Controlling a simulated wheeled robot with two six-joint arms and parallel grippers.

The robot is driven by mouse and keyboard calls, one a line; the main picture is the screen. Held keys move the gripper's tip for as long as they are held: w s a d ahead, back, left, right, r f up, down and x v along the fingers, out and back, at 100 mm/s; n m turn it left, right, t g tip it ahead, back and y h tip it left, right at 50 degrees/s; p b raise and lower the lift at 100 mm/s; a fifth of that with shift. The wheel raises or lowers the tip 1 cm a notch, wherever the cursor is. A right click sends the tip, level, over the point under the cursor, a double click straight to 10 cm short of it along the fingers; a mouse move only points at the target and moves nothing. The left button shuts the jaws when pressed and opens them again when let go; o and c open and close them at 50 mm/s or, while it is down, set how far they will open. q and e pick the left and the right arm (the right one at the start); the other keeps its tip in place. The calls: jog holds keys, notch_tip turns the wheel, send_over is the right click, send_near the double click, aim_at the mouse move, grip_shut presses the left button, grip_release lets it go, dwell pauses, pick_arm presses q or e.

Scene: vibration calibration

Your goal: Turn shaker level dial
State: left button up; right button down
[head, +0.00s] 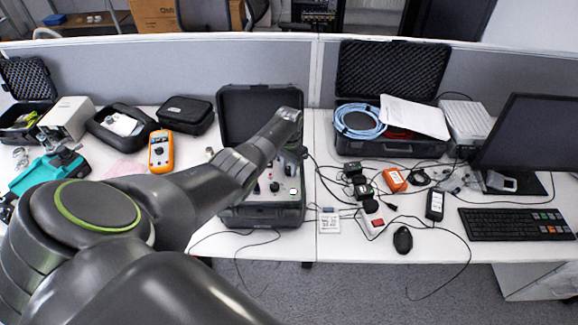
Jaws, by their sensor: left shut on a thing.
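The shaker unit is a grey panel with small knobs and sockets, set in an open black case (262,215) on the desk, left of centre. My left arm reaches in from the left across the case and hides part of the panel. My left gripper (291,158) is small and dark at the panel's right side, pointing down, its jaws shut on the shaker level dial. The dial itself is mostly hidden by the gripper, so its setting cannot be read. A dark knob (274,187) shows lower on the panel. My right gripper is not in view.
An orange multimeter (161,151) and black pouches stand left of the case. A low grey partition (180,70) runs behind.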

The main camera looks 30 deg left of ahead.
aim_at(289, 169)
pick_arm(q)
jog(key=m, duration=0.8)
jog(key=shift+m, duration=0.3)
dwell(0.3)
jog(key=o, duration=1)
jog(key=shift+r, duration=0.55)
notch_tip(289, 169, up, 16)
jog(key=b, duration=0.2)
jog(key=shift+r+b, duration=0.2)
jog(key=shift+b, duration=0.15)
